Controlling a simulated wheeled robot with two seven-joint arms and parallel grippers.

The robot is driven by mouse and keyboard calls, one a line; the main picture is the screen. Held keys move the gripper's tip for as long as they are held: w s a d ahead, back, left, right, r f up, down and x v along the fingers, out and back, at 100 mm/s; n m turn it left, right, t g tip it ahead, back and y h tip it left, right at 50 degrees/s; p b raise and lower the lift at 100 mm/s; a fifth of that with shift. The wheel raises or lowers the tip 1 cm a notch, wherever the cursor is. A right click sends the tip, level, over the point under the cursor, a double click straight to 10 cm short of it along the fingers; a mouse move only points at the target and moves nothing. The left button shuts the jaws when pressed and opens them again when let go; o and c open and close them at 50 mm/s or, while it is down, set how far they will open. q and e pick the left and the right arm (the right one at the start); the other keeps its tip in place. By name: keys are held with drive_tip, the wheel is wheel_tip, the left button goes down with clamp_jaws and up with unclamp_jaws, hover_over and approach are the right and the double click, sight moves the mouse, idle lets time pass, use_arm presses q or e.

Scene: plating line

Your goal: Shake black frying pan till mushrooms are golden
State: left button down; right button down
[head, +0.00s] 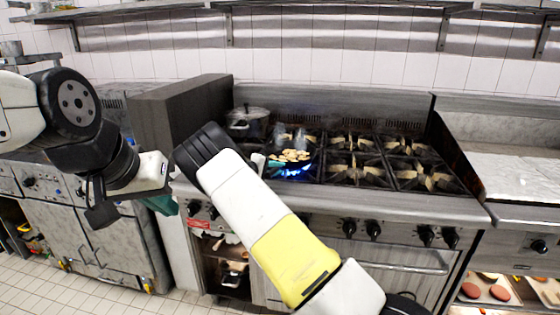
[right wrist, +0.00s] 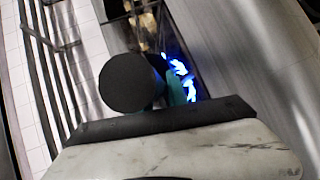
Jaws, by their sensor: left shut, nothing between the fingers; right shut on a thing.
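The black frying pan (head: 290,164) sits over a blue flame on the front left burner in the head view, with sliced tan mushrooms (head: 290,155) in it and steam rising. My right gripper, with teal fingers (right wrist: 175,90) in the right wrist view, is shut on the pan's handle, whose round black end (right wrist: 130,85) faces that camera. In the head view my right forearm hides most of this grip. My left gripper (head: 160,204) is shut and empty, left of the stove in front of the counter, away from the pan.
The burners to the right (head: 355,170) are bare. A tall grey panel (head: 180,105) stands left of the stove. A steel shelf (head: 330,40) runs along the tiled wall above.

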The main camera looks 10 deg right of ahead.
sight(276, 171)
drive_tip(key=shift+r, duration=0.1)
drive_tip(key=s, duration=0.1)
drive_tip(key=s+a, duration=0.1)
drive_tip(key=s, duration=0.1)
drive_tip(key=shift+s+a, duration=0.25)
drive_tip(key=shift+w+d+r, duration=0.1)
drive_tip(key=shift+w+d, duration=0.05)
drive_tip(key=shift+d, duration=0.05)
drive_tip(key=shift+w+d, duration=0.25)
drive_tip(key=shift+w, duration=0.6)
drive_tip(key=shift+w+d, duration=0.25)
drive_tip(key=shift+w, duration=0.6)
drive_tip(key=shift+s+a, duration=0.1)
drive_tip(key=shift+s, duration=0.05)
drive_tip(key=shift+w+a, duration=0.3)
drive_tip(key=shift+w, duration=0.15)
